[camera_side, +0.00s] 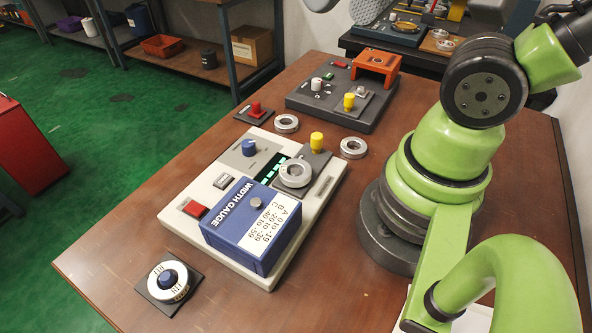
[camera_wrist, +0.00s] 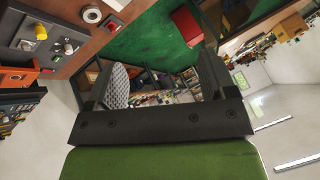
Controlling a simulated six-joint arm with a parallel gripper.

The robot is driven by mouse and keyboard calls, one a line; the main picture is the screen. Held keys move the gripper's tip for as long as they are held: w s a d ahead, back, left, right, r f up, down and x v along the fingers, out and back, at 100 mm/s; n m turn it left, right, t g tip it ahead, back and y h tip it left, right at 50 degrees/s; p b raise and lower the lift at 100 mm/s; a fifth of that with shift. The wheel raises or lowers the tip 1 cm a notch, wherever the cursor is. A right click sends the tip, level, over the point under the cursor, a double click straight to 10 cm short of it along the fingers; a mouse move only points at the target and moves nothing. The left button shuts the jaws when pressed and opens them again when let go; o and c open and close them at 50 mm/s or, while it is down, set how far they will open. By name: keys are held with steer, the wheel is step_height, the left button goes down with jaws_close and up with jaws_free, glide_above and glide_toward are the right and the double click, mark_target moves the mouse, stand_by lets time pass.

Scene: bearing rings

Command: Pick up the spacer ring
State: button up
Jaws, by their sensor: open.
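Several metallic rings are in the side view: one (camera_side: 287,123) lies on the table behind the width gauge (camera_side: 250,228), one (camera_side: 353,148) lies right of the gauge's yellow knob, and a larger one (camera_side: 295,174) sits on the gauge. I cannot tell which is the spacer ring. The wrist view shows one ring (camera_wrist: 91,14) on the table at upper left, with part of another at the top edge. My gripper (camera_wrist: 158,72) is open and empty in the wrist view, its fingers wide apart, away from the rings. Its fingers do not show clearly in the side view.
A dark panel (camera_side: 309,103) with an orange bracket (camera_side: 376,63) stands at the back of the table. A red-button box (camera_side: 255,112) and a dial (camera_side: 169,281) sit at the left.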

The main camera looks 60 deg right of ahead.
steer(key=shift+o, duration=0.7)
steer(key=m+g+h, duration=0.1)
steer(key=m+g, duration=0.1)
steer(key=g, duration=0.2)
glide_above(295, 170)
step_height(295, 170, down, 7)
steer(key=f+g, duration=0.1)
steer(key=f, duration=0.3)
steer(key=f+m+g, duration=0.1)
steer(key=f, duration=0.4)
steer(key=f+g+h, duration=0.1)
steer(key=f, duration=0.4)
steer(key=shift+w+a+f+m, duration=0.15)
steer(key=shift+w+f+m, duration=0.05)
steer(key=shift+w+m, duration=0.2)
steer(key=shift+s+f, duration=0.2)
steer(key=shift+f, duration=1.15)
steer(key=shift+s+f, duration=0.2)
steer(key=shift+f, duration=1.1)
steer(key=c, duration=1.2)
